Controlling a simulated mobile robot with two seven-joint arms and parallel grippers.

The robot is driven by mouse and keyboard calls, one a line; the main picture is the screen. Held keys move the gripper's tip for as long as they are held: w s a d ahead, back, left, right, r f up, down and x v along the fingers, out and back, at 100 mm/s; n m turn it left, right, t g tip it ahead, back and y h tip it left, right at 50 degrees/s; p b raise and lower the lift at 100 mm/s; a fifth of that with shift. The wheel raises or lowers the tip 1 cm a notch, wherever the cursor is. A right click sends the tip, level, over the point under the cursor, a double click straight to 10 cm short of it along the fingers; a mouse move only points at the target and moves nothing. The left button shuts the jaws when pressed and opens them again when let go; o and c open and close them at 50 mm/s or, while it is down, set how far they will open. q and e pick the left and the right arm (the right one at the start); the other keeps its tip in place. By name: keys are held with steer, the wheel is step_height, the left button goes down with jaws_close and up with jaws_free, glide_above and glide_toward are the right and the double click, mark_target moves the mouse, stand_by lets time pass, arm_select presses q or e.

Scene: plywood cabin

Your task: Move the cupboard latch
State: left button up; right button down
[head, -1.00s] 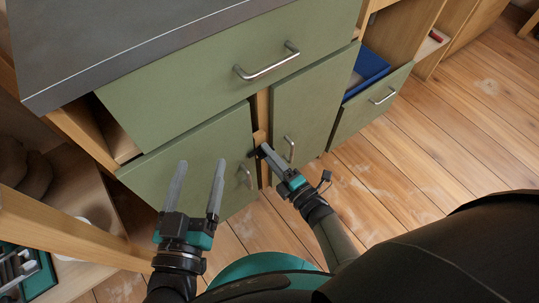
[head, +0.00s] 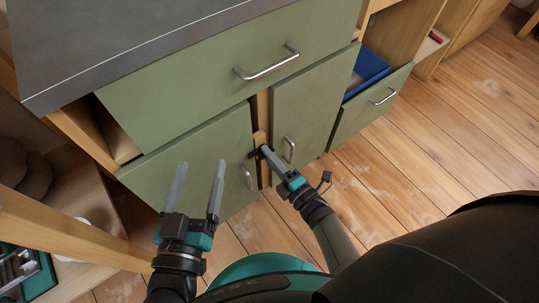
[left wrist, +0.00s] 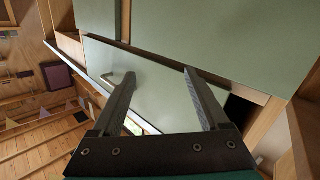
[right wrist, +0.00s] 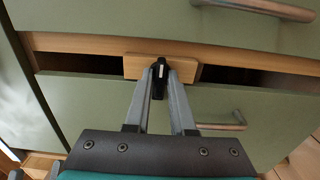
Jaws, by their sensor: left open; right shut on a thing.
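The cupboard latch (right wrist: 158,82) is a small black piece on a wooden block (right wrist: 187,72) between the two green cupboard doors. My right gripper (head: 264,151) is shut on the latch; the right wrist view shows both fingertips closed around it, hiding part of it. The left door (head: 190,153) and the right door (head: 302,105) each have a metal handle. My left gripper (head: 200,165) is open and empty in front of the left door. In the left wrist view, its two fingers (left wrist: 160,78) are spread apart.
A wide green drawer (head: 220,70) with a bar handle is above the doors, under a grey worktop (head: 130,35). An open drawer (head: 372,105) holding a blue thing (head: 370,70) is at the right. Wooden shelves are at the left; the floor (head: 440,150) at the right is clear.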

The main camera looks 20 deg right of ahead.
arm_select(q)
steer(key=shift+w+a+f+m+g+y+p, duration=0.2)
steer(key=shift+w+a+f+g+p, duration=0.1)
steer(key=shift+g, duration=0.25)
steer(key=shift+w+a+f+m+g+y+p, duration=0.1)
steer(key=shift+w+a+f+g+y+p, duration=0.15)
steer(key=shift+g, duration=0.3)
arm_select(e)
steer(key=shift+m, duration=9)
arm_select(q)
steer(key=shift+s+f, duration=0.1)
arm_select(e)
steer(key=c, duration=0.9)
jaws_free()
steer(key=shift+s, duration=0.1)
